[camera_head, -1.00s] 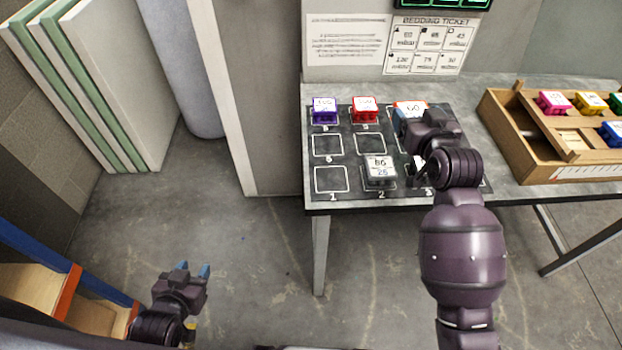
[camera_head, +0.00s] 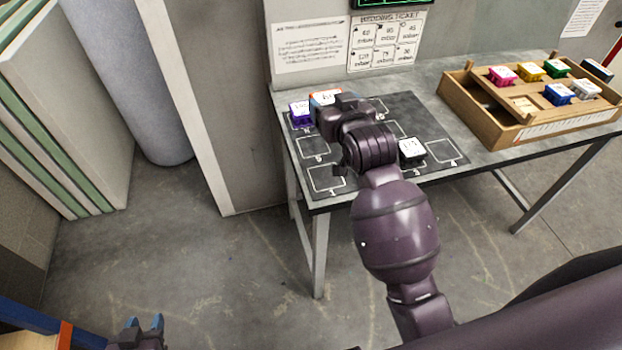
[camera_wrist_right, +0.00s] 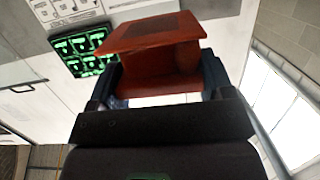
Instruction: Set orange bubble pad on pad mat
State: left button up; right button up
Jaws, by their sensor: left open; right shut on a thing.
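My right gripper (camera_head: 331,109) is shut on the orange bubble pad (camera_head: 325,97), which has a white label on top. The right wrist view shows the orange pad (camera_wrist_right: 150,45) between the two fingers. The gripper is over the back left of the dark pad mat (camera_head: 425,128), and I cannot tell whether the pad touches it. A purple pad (camera_head: 300,114) sits on the mat just left of the gripper. A black pad with a white label (camera_head: 411,150) sits near the mat's front. My arm hides the mat's middle. My left gripper (camera_head: 143,322) is open and empty, low at the left.
A wooden rack (camera_head: 500,115) with several coloured pads stands on the table right of the mat. A notice and a bedding ticket (camera_head: 387,43) are on the wall behind. Panels (camera_head: 70,110) lean at the far left. A front-left mat square (camera_head: 325,180) is bare.

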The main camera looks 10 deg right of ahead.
jog(key=shift+a+r, duration=0.1)
jog(key=shift+r, duration=0.05)
notch_tip(320, 180, down, 16)
jog(key=shift+r+b, duration=0.1)
jog(key=shift+b, duration=0.6)
pick_arm(q)
jog(key=shift+a+f, duration=0.1)
jog(key=shift+f, duration=0.75)
pick_arm(e)
jog(key=shift+f, duration=2.1)
pick_arm(q)
jog(key=shift+f+b, duration=0.1)
jog(key=shift+b, duration=0.2)
pick_arm(e)
jog(key=shift+f, duration=0.1)
jog(key=o, duration=0.9)
pick_arm(q)
jog(key=shift+s, duration=0.1)
